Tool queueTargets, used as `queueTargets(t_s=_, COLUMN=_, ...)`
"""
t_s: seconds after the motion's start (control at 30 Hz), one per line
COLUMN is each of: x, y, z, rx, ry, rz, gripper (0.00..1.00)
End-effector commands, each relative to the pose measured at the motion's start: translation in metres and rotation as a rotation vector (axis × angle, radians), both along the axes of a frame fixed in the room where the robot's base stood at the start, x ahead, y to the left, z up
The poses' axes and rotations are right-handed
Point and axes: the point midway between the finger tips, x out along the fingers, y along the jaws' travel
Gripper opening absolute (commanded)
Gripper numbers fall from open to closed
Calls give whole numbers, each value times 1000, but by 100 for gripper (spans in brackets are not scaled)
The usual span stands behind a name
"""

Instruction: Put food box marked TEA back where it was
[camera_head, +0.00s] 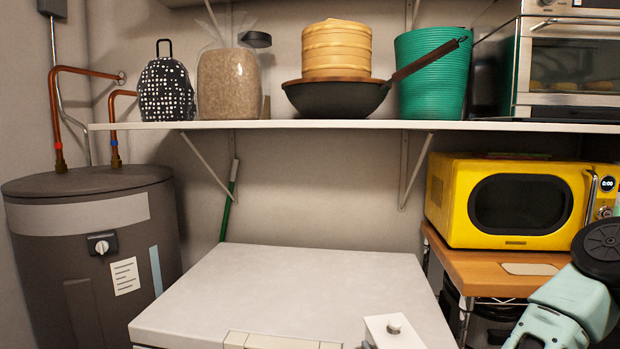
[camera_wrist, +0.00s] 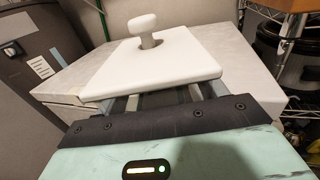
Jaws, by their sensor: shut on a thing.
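A white box with a square lid and a round knob (camera_head: 396,332) shows at the bottom edge of the head view, in front of the white appliance top. I take it to be the TEA food box, but no marking is visible. In the wrist view its white lid and knob (camera_wrist: 110,70) fill the middle. My gripper (camera_wrist: 165,95) is shut on this box, with its fingers under the lid's near edge. The box's sides are mostly hidden by the lid. In the head view only part of my arm shows at the lower right; my gripper cannot be made out there.
The white appliance top (camera_head: 290,285) is clear. A yellow microwave (camera_head: 520,205) stands right, a water heater (camera_head: 90,235) left.

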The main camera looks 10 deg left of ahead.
Motion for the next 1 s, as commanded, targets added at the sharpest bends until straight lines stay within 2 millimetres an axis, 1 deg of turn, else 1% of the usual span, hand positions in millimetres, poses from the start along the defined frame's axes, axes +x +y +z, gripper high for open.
queueTargets(t_s=0.03, x=-3, y=-12, z=-10, rx=-2, ry=6, rz=-15, gripper=38)
queueTargets(t_s=0.07, x=-6, y=-18, z=-14, rx=0, ry=4, rz=-20, gripper=38)
queueTargets(t_s=0.17, x=-14, y=-43, z=-34, rx=-1, ry=7, rz=-49, gripper=38)
queueTargets(t_s=0.4, x=-40, y=-124, z=-95, rx=3, ry=9, rz=-142, gripper=38)
queueTargets(t_s=0.5, x=-50, y=-152, z=-117, rx=1, ry=8, rz=-174, gripper=38)
queueTargets(t_s=0.6, x=-58, y=-176, z=-134, rx=-1, ry=3, rz=-198, gripper=38)
queueTargets(t_s=0.7, x=-64, y=-194, z=-149, rx=-1, ry=2, rz=-217, gripper=38)
queueTargets(t_s=0.8, x=-69, y=-208, z=-159, rx=0, ry=-1, rz=-232, gripper=38)
queueTargets(t_s=1.0, x=-76, y=-231, z=-177, rx=-1, ry=-1, rz=-256, gripper=38)
